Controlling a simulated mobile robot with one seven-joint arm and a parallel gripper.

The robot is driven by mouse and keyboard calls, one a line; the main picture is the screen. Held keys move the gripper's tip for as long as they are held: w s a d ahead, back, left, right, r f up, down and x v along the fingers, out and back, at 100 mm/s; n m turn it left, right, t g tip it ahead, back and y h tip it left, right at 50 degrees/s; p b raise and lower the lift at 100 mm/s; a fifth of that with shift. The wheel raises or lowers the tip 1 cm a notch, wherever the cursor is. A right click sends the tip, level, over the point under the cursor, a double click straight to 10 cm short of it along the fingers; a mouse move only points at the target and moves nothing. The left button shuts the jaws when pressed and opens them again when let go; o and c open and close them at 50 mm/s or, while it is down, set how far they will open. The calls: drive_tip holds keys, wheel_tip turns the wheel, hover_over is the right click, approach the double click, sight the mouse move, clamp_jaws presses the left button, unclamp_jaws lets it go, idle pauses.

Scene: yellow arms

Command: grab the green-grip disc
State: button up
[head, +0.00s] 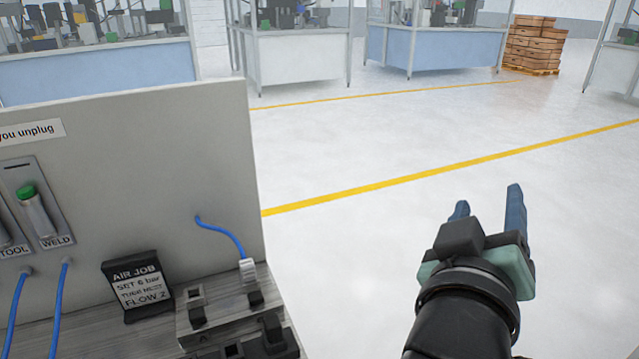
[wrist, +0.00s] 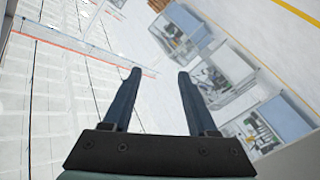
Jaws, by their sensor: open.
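I cannot make out a green-grip disc in either view. The only green-topped thing close by is a grey cylinder with a green cap (head: 35,212) in the WELD slot of the panel, at the left of the head view. My gripper (head: 488,200) is at the lower right of the head view, over open floor and well to the right of the panel. Its two blue fingers are apart and empty. In the wrist view the fingers (wrist: 160,74) also stand apart, with only floor and distant benches beyond them.
A grey upright panel (head: 150,170) stands on a bench at left, with blue hoses (head: 225,229) plugged in. A black AIR JOB sign (head: 138,286) and dark fittings (head: 225,310) sit before it. Enclosed workstations (head: 300,55) and stacked boxes (head: 532,45) are far back. The floor between is clear.

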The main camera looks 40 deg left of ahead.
drive_tip(key=s+a+f+n+g+p, duration=0.3)
drive_tip(key=s+a+n+g+p, duration=0.6)
drive_tip(key=p, duration=1.1)
drive_tip(key=s+d+r+n+g+h+p, duration=0.1)
drive_tip(key=s+n+g+h+p, duration=0.1)
drive_tip(key=s+n+g+p, duration=0.45)
drive_tip(key=s+d+r+n+g+h+p, duration=0.2)
drive_tip(key=s+n+p, duration=0.2)
drive_tip(key=s+p, duration=0.6)
drive_tip(key=f, duration=0.4)
drive_tip(key=f+b, duration=0.1)
drive_tip(key=f, duration=0.2)
drive_tip(key=shift+w+a, duration=0.15)
drive_tip(key=shift+w, duration=0.25)
drive_tip(key=shift+a+f+p, duration=0.1)
drive_tip(key=shift+f+p, duration=0.7)
drive_tip(key=shift+f, duration=2.25)
clamp_jaws()
